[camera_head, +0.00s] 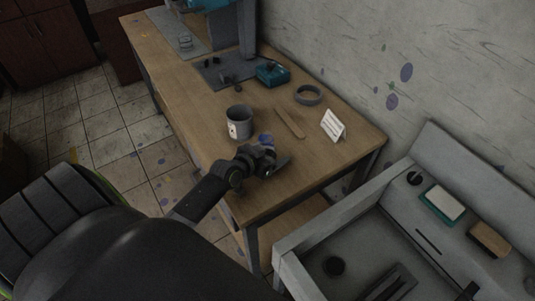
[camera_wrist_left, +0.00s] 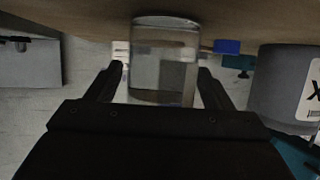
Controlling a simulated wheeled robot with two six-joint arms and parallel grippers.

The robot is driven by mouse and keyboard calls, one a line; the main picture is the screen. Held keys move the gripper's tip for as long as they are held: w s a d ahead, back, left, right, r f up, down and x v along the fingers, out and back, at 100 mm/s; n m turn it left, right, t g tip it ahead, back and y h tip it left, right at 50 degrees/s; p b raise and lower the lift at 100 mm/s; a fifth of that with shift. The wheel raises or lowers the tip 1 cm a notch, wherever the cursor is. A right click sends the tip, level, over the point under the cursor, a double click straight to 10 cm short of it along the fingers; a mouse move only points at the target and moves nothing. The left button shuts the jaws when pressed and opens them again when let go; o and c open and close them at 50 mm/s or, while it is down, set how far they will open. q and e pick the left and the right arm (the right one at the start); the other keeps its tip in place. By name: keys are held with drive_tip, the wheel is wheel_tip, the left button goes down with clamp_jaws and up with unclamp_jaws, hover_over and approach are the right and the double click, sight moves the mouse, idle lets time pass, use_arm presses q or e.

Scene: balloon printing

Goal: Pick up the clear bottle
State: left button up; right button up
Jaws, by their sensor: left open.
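The clear bottle (camera_wrist_left: 163,75) is a see-through cylinder in the left wrist view, between the two fingers of my left gripper (camera_wrist_left: 158,90). The fingers are open, one on each side of it; I cannot tell whether either touches it. In the head view my left gripper (camera_head: 277,161) is low over the near part of the wooden table, and the bottle is mostly hidden by it. My right gripper is not in view.
A wooden stick (camera_head: 290,123), a white card (camera_head: 333,126) and a grey ring (camera_head: 308,95) are behind. A sink unit (camera_head: 315,232) stands right.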

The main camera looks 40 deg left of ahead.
use_arm(q)
drive_tip(key=shift+c, duration=0.3)
drive_tip(key=c, duration=1)
drive_tip(key=shift+c, duration=0.3)
drive_tip(key=shift+r, duration=0.15)
